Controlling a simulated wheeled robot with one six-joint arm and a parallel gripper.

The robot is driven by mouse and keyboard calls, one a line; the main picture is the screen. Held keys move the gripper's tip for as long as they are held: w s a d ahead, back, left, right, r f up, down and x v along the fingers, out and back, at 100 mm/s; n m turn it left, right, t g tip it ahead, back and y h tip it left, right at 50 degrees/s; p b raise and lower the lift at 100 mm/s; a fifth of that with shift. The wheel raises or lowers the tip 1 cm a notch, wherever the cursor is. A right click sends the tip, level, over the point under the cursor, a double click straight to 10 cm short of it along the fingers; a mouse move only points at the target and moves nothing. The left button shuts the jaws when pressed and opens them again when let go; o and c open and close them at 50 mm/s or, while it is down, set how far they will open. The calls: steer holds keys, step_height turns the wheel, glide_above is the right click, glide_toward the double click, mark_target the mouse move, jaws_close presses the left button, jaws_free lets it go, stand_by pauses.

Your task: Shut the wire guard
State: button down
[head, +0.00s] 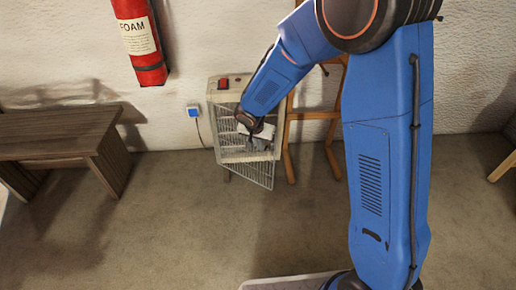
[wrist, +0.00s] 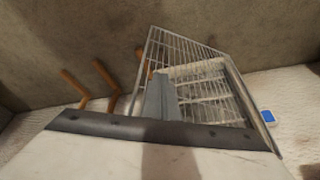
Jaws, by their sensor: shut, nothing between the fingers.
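The wire guard (head: 262,174) is a pale wire grid in a thin frame on the front of a cream heater (head: 217,96). It stands out at an angle, its free lower right corner low and clear of the heater's front. It also shows in the wrist view (wrist: 186,46), with the heater behind its bars. My gripper (head: 250,143) is shut and empty, close by the guard and the heater's front, and it hides part of both. Its grey fingers (wrist: 158,82) overlap the guard in the wrist view. I cannot tell whether they touch it.
A wooden easel-like frame (head: 290,130) stands right of the heater. A blue-and-white wall socket (head: 194,111) is to its left. A dark wooden bench (head: 60,137) stands far left, below a red foam extinguisher (head: 137,40). The floor in front is clear.

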steer(key=shift+w+d, duration=0.1)
steer(key=shift+w, duration=0.15)
steer(key=shift+w+d, duration=0.1)
steer(key=shift+d, duration=0.05)
